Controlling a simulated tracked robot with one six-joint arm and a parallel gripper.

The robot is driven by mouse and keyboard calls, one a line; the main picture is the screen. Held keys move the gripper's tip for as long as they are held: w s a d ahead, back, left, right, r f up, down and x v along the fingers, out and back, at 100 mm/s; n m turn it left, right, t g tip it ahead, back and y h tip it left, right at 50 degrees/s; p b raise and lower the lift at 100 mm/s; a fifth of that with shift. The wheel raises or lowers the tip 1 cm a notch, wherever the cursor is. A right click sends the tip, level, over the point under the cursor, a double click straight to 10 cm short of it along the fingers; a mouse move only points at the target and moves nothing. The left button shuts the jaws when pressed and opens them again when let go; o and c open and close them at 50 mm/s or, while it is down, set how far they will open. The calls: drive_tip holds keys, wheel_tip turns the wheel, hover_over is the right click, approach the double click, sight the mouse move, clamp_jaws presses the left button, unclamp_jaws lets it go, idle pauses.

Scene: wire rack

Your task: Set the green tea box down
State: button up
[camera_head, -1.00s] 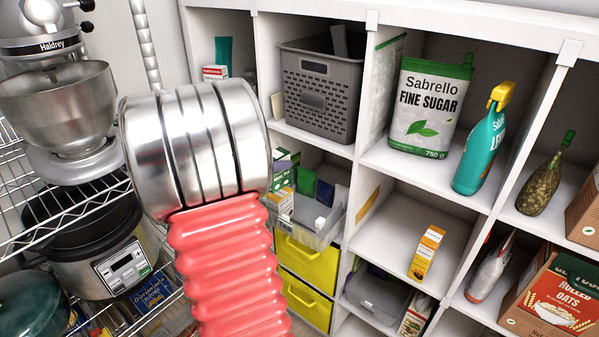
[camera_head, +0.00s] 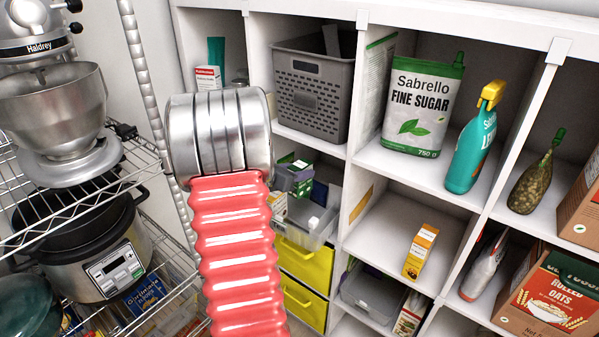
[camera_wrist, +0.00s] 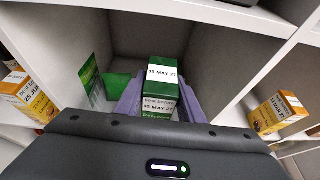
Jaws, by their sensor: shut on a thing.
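The green tea box (camera_wrist: 160,90) is in the wrist view, between the two purple fingers of my gripper (camera_wrist: 158,103). The box's underside and any contact with the shelf are hidden.
Another green box (camera_wrist: 92,80) stands at the compartment's left, with a green item (camera_wrist: 118,86) beside it. A yellow-orange box (camera_wrist: 276,113) is in the right-hand compartment, also in the head view (camera_head: 421,251). A clear bin (camera_head: 318,232) sits above yellow drawers (camera_head: 303,262).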

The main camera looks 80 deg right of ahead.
drive_tip(key=shift+s+f, duration=0.1)
drive_tip(key=shift+f, duration=7.15)
drive_tip(key=shift+f, duration=0.45)
drive_tip(key=shift+f, duration=0.25)
drive_tip(key=o, duration=1.2)
drive_tip(key=shift+a, duration=0.1)
